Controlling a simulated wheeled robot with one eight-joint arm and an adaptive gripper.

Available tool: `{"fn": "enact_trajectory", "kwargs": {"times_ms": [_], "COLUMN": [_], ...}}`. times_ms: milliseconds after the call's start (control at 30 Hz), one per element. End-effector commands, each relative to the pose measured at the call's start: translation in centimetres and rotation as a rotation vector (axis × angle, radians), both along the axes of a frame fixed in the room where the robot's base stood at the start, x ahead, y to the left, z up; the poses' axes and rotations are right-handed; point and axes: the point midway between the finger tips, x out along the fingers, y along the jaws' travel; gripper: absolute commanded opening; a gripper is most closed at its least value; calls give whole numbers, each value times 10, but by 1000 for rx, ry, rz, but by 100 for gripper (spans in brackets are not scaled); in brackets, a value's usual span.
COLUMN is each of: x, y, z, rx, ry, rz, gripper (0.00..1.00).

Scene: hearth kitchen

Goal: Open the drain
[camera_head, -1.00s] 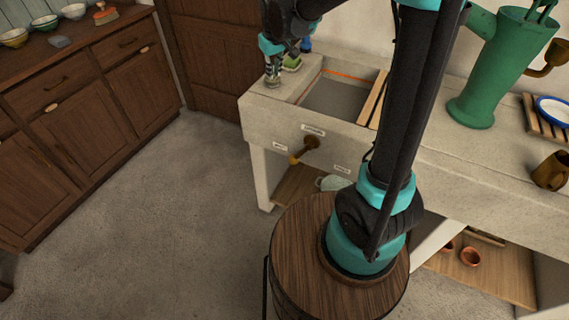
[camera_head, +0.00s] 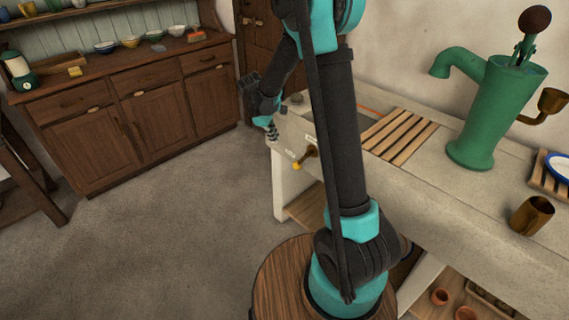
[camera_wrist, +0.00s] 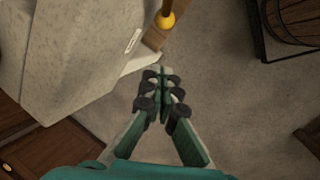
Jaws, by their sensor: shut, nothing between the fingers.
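The drain handle (camera_head: 306,157) is a brown-brass fitting with a yellow knob, on the front face of the stone sink (camera_head: 340,141), beside small white labels. In the wrist view, its yellow knob (camera_wrist: 166,20) shows at the top edge, with part of a label to its left. My gripper (camera_head: 272,136) is left of the handle, off the sink's left end. In the wrist view, my gripper (camera_wrist: 161,72) points toward the knob, its fingers shut and empty, apart from it. My arm hides part of the sink and its basin.
A wooden slatted rack (camera_head: 400,137) lies on the sink top near the green pump (camera_head: 490,112). A brass cup (camera_head: 531,214) stands near the front edge. A dresser (camera_head: 150,110) with bowls is at the left. The floor (camera_head: 170,215) between is clear.

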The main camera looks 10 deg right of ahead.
Motion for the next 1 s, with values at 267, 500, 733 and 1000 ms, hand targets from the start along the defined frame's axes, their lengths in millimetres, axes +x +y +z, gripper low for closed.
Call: {"fn": "enact_trajectory", "kwargs": {"times_ms": [267, 500, 733, 1000], "x": [0, 5, 12, 10], "y": [0, -8, -21, -43], "z": [-1, -27, -68, -104], "rx": [1, 1, 2, 1], "ry": [-1, -1, -2, -2], "rz": [-1, -3, -2, -3], "gripper": [0, 0, 0, 0]}}
